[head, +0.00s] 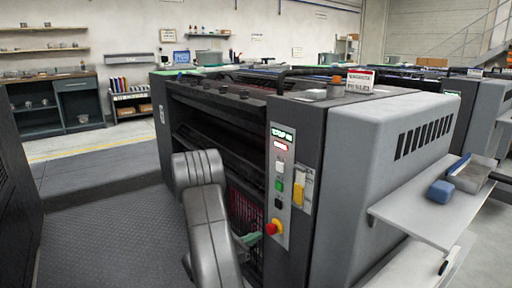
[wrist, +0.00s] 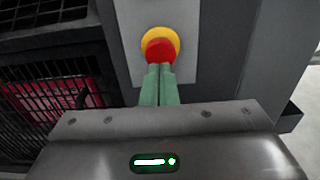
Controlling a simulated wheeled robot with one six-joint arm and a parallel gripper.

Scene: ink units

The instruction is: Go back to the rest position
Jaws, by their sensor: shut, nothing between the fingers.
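My gripper (wrist: 160,70) is shut, its two green fingers together with nothing between them. In the wrist view its tips overlap the lower edge of a red emergency stop button (wrist: 160,50) on a yellow base; I cannot tell whether they touch it. In the head view the gripper (head: 258,236) shows as a small green shape just left of the same red button (head: 271,229). The button is at the bottom of a grey control panel (head: 281,180) on the machine. My arm rises in front of the machine and hides part of it.
The large grey printing unit (head: 375,135) stands close to my arm. A side shelf (head: 415,213) with a blue block (head: 440,191) juts out at right. A dark ridged floor plate (head: 110,235) lies open at left. A workbench (head: 55,103) stands at the back wall.

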